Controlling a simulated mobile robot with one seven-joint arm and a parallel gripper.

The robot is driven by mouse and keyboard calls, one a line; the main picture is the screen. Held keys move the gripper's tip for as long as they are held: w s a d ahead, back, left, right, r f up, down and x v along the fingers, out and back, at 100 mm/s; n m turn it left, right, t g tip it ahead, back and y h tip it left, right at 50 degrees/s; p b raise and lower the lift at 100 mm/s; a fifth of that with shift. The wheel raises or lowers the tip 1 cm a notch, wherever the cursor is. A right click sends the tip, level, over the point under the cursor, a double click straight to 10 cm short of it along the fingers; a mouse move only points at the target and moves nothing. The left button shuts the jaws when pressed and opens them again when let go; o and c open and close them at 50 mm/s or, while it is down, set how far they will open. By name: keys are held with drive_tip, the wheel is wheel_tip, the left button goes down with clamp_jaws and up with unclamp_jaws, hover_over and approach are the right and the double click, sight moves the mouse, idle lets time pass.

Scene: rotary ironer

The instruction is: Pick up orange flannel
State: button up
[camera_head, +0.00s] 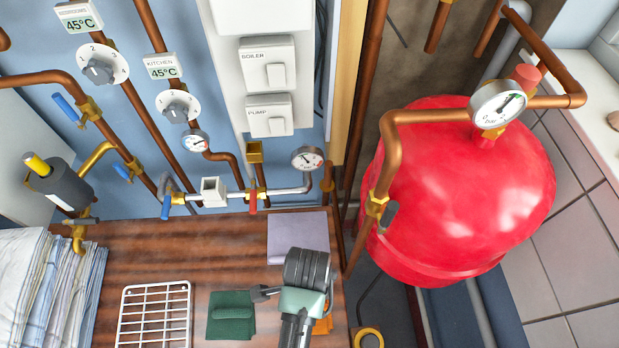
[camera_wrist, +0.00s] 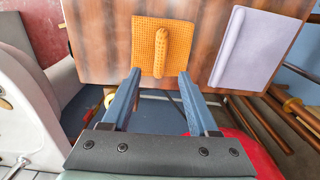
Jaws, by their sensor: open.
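The orange flannel (camera_wrist: 148,35) lies flat on the brown wooden table, with a raised ridge down its middle, in the wrist view. In the head view only an orange edge (camera_head: 323,322) shows beside my arm, which hides the remainder. My gripper (camera_wrist: 160,73) is open and empty. Its two blue-grey fingers point at the flannel's near edge, with the ridge between their lines. The fingertips appear short of the flannel and not touching it; their height above the table is hard to tell.
A lavender cloth (camera_head: 298,236) and a green cloth (camera_head: 231,317) lie near the flannel. A white wire rack (camera_head: 154,315) and striped linen (camera_head: 45,285) are further left. Pipes and gauges (camera_head: 307,159) line the back; a red tank (camera_head: 455,190) stands right of the table.

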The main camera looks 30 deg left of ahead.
wheel_tip(320, 180, down, 8)
drive_tip(key=shift+a+f, duration=0.1)
idle(0.4)
drive_tip(key=shift+s, duration=0.1)
clamp_jaws()
